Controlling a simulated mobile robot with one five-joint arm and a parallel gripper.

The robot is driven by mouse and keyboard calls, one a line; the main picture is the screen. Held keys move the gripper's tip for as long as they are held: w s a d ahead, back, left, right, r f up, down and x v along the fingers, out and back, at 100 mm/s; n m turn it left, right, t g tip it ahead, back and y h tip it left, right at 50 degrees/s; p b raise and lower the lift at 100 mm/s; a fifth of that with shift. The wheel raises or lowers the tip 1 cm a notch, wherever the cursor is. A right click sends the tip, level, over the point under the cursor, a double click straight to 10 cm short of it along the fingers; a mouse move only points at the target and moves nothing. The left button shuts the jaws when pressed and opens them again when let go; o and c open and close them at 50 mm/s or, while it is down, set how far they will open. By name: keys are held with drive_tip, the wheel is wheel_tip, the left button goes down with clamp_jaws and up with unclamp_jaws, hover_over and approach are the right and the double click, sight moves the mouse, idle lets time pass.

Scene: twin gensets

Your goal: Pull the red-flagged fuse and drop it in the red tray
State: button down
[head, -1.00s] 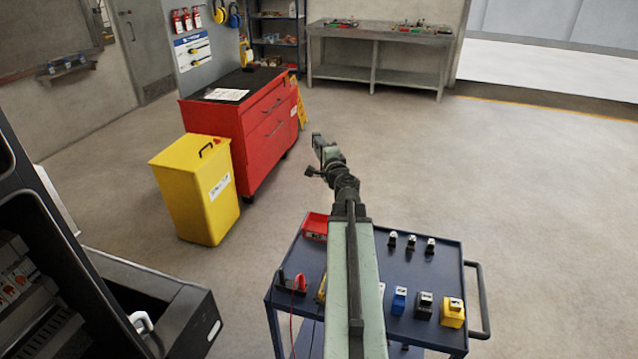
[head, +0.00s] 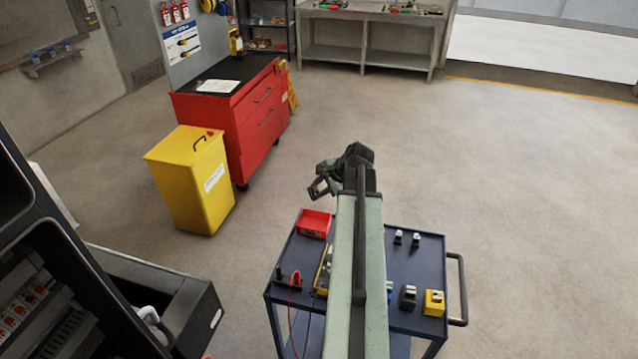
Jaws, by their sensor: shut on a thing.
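The red tray (head: 314,223) sits at the far left corner of the blue cart top and looks empty from here. My gripper (head: 318,187) is in the air just above the tray in the picture, at the end of my bent arm. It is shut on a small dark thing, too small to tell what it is. I see no red flag on it. Orange-red parts (head: 22,310) show in rows inside the dark cabinet at the left; I cannot tell a flagged fuse among them.
The blue cart (head: 420,262) carries a red-and-black tool (head: 292,279), a yellow meter-like thing (head: 323,270), small blocks and a yellow block (head: 434,302). A yellow bin (head: 190,180) and a red tool chest (head: 245,115) stand at the left. The floor to the right is clear.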

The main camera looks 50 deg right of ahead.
wheel_tip(320, 180, down, 10)
drive_tip(key=b, duration=0.9)
drive_tip(key=shift+r, duration=0.2)
drive_tip(key=shift+w, duration=0.1)
drive_tip(key=c, duration=1.1)
unclamp_jaws()
drive_tip(key=shift+o, duration=0.2)
drive_tip(key=p+v, duration=0.5)
drive_tip(key=v, duration=0.3)
drive_tip(key=shift+p, duration=0.4)
drive_tip(key=shift+f, duration=0.1)
